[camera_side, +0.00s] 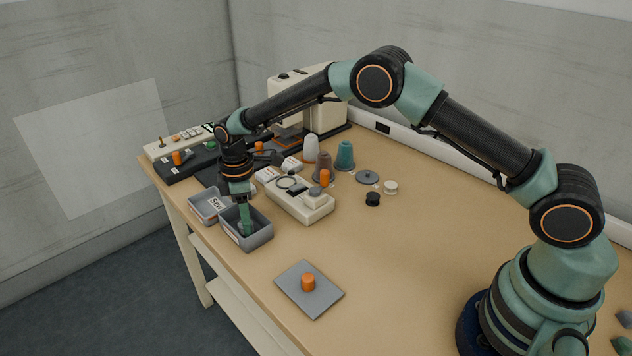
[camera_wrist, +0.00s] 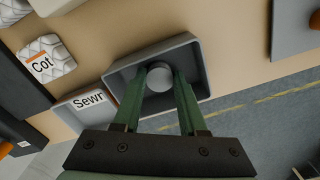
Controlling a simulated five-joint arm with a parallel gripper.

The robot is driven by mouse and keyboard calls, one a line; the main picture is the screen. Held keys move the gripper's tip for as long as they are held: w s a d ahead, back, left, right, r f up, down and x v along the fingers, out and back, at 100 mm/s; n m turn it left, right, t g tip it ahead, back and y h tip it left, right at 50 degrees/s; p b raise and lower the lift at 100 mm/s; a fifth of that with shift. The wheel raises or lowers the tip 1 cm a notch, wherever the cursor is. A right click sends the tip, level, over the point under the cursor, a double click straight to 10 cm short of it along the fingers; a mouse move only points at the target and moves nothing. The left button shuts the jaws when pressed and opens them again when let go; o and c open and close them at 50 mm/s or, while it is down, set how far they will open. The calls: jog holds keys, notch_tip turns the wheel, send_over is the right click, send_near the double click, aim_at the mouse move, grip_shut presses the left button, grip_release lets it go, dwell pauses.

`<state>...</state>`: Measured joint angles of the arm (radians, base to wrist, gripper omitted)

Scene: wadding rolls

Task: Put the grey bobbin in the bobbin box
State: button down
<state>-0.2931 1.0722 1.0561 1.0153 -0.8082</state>
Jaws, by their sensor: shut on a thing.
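The grey bobbin (camera_wrist: 160,76) is a small round grey piece between my fingertips in the wrist view. My gripper (camera_wrist: 160,82) is shut on it and points down into an open grey box (camera_wrist: 124,77), which I take as the bobbin box. In the side view the fingers of my gripper (camera_side: 246,228) reach below the rim of this box (camera_side: 262,240), near the table's front edge. The bobbin is hidden there by the fingers and the box wall. I cannot tell whether it touches the box floor.
A second grey box (camera_side: 203,210) with a lettered item stands close to the left. A cream device (camera_side: 303,204) sits just behind. A grey plate with an orange knob (camera_side: 308,282) lies to the front right. Black (camera_side: 373,199) and white (camera_side: 390,187) bobbins stand farther back.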

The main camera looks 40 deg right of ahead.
jog(key=shift+f, duration=0.1)
jog(key=shift+c, duration=2.3)
grip_release()
